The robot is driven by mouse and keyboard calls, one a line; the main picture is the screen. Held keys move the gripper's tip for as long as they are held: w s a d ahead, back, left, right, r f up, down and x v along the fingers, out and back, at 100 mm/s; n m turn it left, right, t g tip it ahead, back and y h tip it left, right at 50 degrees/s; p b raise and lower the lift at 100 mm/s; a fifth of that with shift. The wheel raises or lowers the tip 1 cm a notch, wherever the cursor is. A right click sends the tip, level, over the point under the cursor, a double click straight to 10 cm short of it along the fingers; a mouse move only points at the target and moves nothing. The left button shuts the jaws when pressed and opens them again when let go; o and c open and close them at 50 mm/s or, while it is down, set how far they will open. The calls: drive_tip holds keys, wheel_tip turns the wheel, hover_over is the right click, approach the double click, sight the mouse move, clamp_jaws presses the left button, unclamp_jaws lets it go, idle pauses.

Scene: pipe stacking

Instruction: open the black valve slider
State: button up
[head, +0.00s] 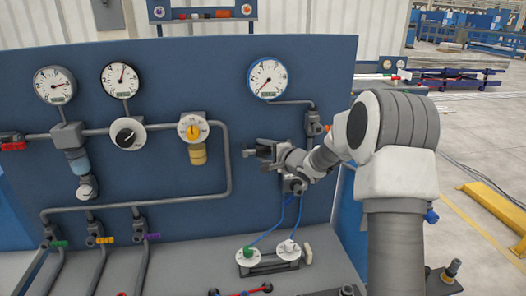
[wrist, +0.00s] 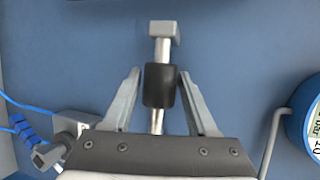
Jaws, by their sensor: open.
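The black valve slider (wrist: 159,86) is a short black sleeve on a pale metal rod (wrist: 162,48), which ends in a grey block (wrist: 164,30). In the wrist view it sits between the two grey fingers of my gripper (wrist: 160,85). The jaws are open, with one finger on each side of the sleeve. The gaps are narrow, and I cannot tell whether either finger touches it. In the head view my gripper (head: 262,152) is at the blue panel, below the right gauge; the slider is not clearly distinguishable there.
The blue panel (head: 235,75) carries the right gauge (head: 267,78), two left gauges, a black knob (head: 127,134), a yellow knob (head: 193,128) and grey pipes. A hose fitting (wrist: 62,135) is close to the gripper's left side.

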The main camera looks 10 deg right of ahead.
drive_tip(key=shift+w, duration=0.1)
clamp_jaws()
idle(1.4)
